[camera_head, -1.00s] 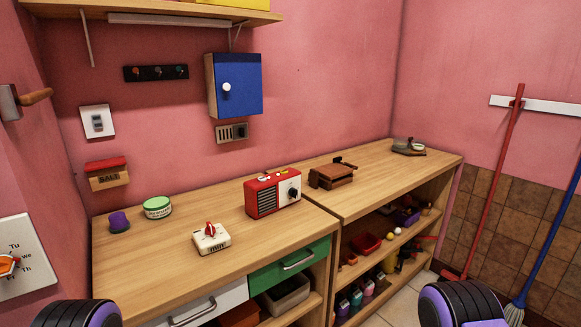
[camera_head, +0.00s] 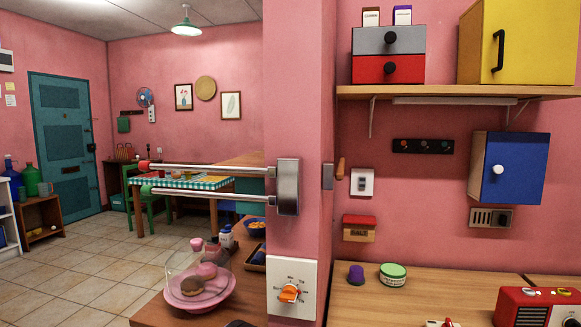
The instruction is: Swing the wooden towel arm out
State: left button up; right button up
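A short wooden piece (camera_head: 340,168) sticks out just right of a grey metal plate (camera_head: 328,176) on the pillar's right side; it is seen nearly end-on, so its length and angle are hard to tell. On the pillar's front face a grey metal bracket (camera_head: 288,187) carries two metal rods reaching left, one with a red tip (camera_head: 144,165) and one with a green tip (camera_head: 146,190). Neither of my grippers is in view.
A pink pillar (camera_head: 298,90) divides the dining side from the workbench (camera_head: 440,288). A dial plate (camera_head: 291,289) sits below the bracket. A counter with a domed cake stand (camera_head: 200,280) is at lower left. Floor (camera_head: 85,262) is open at left.

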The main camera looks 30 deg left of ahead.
aim_at(340, 176)
jog(key=u, duration=2.3)
jog(key=k, duration=1)
jog(key=z, duration=1.25)
jog(key=i, duration=0.5)
jog(key=u, duration=0.05)
jog(key=k, duration=1.25)
jog(key=z, duration=0.5)
jog(key=i, duration=1.5)
jog(key=u, duration=0.85)
